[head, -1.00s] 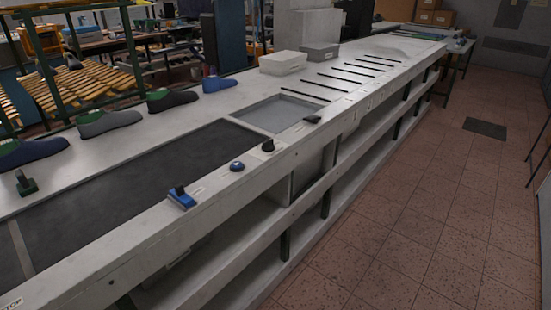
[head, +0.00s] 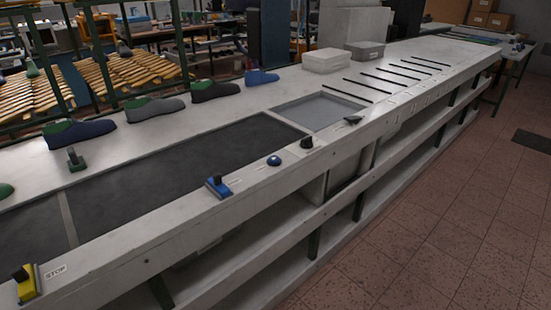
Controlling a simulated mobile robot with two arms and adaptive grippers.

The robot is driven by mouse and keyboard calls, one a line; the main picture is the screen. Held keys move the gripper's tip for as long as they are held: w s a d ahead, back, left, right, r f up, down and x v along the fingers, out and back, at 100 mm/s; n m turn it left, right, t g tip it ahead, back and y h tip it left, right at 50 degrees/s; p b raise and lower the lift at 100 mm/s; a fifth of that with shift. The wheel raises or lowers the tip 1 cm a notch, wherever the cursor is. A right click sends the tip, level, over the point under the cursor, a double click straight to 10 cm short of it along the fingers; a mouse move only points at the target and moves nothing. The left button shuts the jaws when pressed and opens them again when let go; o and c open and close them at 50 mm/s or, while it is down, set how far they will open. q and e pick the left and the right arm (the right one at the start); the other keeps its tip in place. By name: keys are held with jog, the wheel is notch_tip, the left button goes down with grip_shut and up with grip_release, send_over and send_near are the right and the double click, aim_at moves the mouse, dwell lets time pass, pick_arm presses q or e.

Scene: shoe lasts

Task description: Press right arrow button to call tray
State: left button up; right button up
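A long pale workbench (head: 150,223) runs from the lower left to the upper right. Along its front edge are a yellow control (head: 28,281) beside a STOP label (head: 55,271), a blue block-shaped control (head: 217,187), a round blue button (head: 274,160), a black knob (head: 306,142) and a dark lever-like piece (head: 353,120). A green control (head: 75,159) stands on the far side of the dark belt. I cannot make out an arrow on any of them. A grey recessed panel (head: 318,111) lies beyond the belt; I cannot tell whether it is a tray. Neither gripper shows.
A dark belt (head: 170,167) is set into the bench top. Several shoe lasts, including a navy one (head: 80,133) and a grey one (head: 155,108), stand along the back edge. Two boxes (head: 326,61) sit farther along. The tiled floor (head: 430,220) at right is open.

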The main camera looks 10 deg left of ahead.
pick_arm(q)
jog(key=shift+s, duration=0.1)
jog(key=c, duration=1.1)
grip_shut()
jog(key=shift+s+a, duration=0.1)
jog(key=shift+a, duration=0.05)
